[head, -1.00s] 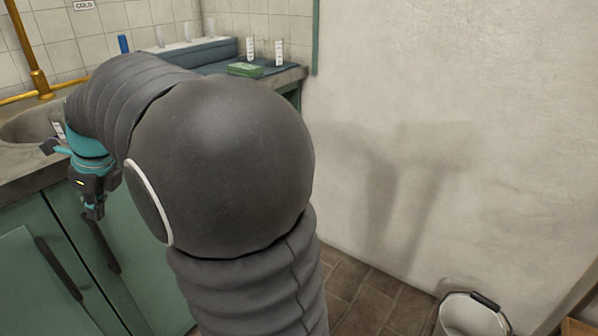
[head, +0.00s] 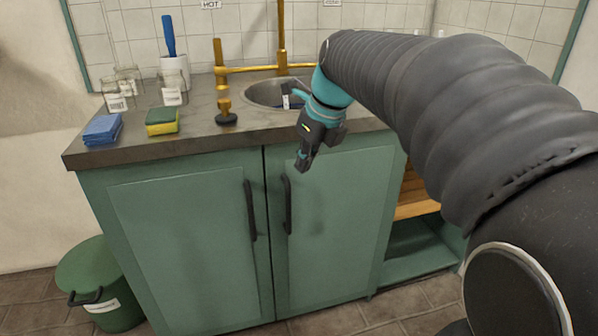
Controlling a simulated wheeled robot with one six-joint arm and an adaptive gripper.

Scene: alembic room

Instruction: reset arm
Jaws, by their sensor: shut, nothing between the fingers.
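My arm reaches in from the right in the head view, with its large grey sleeve bent over in front of the counter. My gripper (head: 303,163) hangs at the arm's end, pointing down in front of the green cabinet doors, just below the counter's front edge. Its fingers are shut with nothing between them. It seems apart from the cabinet, though the exact gap cannot be told.
The stone counter (head: 205,138) holds a sink (head: 262,93), brass tap (head: 281,40), blue cloths (head: 102,130), a sponge (head: 162,121), labelled glass jars (head: 117,95) and a plunger-like tool (head: 226,117). Dark handles (head: 287,204) project near my gripper. A green bin (head: 95,280) stands at the lower left.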

